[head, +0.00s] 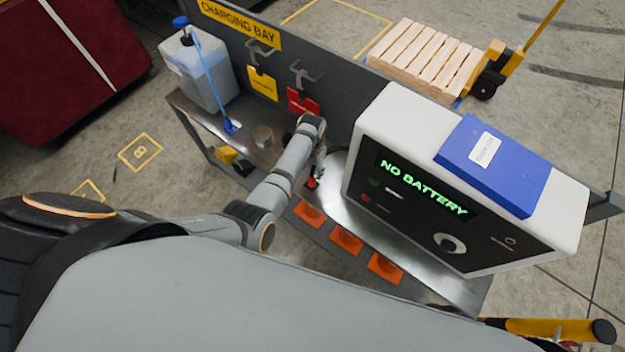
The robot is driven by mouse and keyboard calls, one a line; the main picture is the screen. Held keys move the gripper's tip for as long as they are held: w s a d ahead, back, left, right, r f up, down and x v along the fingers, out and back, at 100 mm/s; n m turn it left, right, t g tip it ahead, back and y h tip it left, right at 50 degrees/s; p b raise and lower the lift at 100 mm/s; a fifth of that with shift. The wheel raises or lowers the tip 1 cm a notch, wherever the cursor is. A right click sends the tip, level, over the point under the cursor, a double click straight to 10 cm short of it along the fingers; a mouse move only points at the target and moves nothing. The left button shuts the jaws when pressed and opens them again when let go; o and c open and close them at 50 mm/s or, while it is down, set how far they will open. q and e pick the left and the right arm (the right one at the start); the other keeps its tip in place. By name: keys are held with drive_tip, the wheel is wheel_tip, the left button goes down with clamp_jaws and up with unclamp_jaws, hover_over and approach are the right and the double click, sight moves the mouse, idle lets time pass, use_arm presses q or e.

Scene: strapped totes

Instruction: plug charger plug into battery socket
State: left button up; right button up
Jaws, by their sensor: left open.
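The white charger (372,125) stands on the metal bench, and its dark front panel reads "NO BATTERY". My left arm reaches over the bench from the left. My left gripper (317,172) is open, pointing down just left of the charger. A small red and dark item (311,184) is at its fingertips. It is too small to tell whether this is the charger plug, or whether the fingers touch it. I cannot make out a battery socket. My right gripper is not in view.
A blue binder (512,175) lies on the charger. Red and yellow tags (303,101) hang from hooks on the back panel. Orange items (346,240) are below.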

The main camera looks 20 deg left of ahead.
sight(312, 177)
use_arm(q)
wheel_tip(312, 177, down, 8)
drive_tip(key=b, duration=0.7)
drive_tip(key=shift+f, duration=0.35)
drive_tip(key=shift+p, duration=0.35)
idle(0.6)
drive_tip(key=shift+c, duration=0.4)
clamp_jaws()
drive_tip(key=shift+r, duration=0.1)
drive_tip(key=shift+r+p, duration=2.95)
drive_tip(key=shift+p, duration=0.4)
